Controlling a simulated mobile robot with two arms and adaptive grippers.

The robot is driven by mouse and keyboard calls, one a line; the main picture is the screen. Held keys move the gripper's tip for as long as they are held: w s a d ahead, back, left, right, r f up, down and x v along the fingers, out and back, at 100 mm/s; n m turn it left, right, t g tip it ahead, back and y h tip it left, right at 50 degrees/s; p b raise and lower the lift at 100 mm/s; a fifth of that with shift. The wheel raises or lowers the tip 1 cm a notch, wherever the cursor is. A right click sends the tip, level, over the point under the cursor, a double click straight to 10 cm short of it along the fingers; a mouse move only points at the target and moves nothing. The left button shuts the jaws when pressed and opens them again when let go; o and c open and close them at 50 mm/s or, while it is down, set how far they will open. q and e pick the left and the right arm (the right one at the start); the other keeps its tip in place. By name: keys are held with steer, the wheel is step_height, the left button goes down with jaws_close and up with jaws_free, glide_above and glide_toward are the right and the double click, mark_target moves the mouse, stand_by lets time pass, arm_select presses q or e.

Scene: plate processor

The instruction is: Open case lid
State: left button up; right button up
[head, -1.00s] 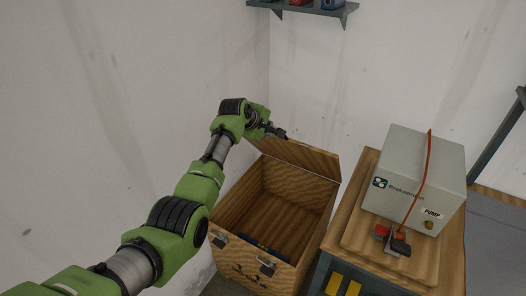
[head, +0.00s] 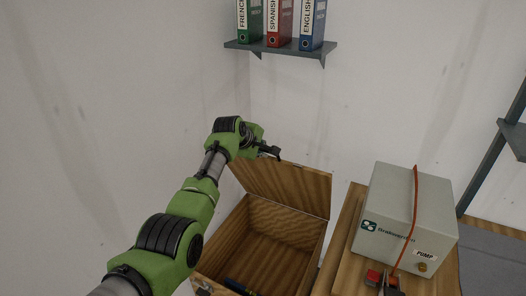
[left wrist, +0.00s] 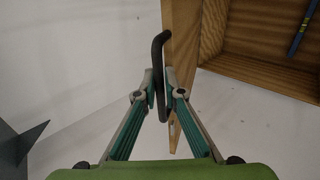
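The wooden case (head: 212,258) stands open at lower centre, its hollow inside showing. Its lid (head: 285,187) stands up steeply at the back; the lid's edge also shows in the left wrist view (left wrist: 182,45). My left gripper (head: 270,151) is at the lid's upper left edge. In the left wrist view, its two fingers (left wrist: 160,82) are close together on either side of the dark handle (left wrist: 158,45) on the lid, and look shut on it.
A grey pump box (head: 405,215) with an orange strap sits on a wooden-topped stand right of the case. A shelf (head: 280,48) with several binders hangs on the wall above. A blue object (head: 238,287) lies inside the case. White walls stand behind and left.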

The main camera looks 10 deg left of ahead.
arm_select(q)
steer(key=shift+o, duration=1.1)
steer(key=shift+s+r, duration=0.1)
steer(key=shift+r, duration=0.05)
steer(key=v, duration=1.1)
steer(key=shift+s+r, duration=0.25)
steer(key=shift+a, duration=0.15)
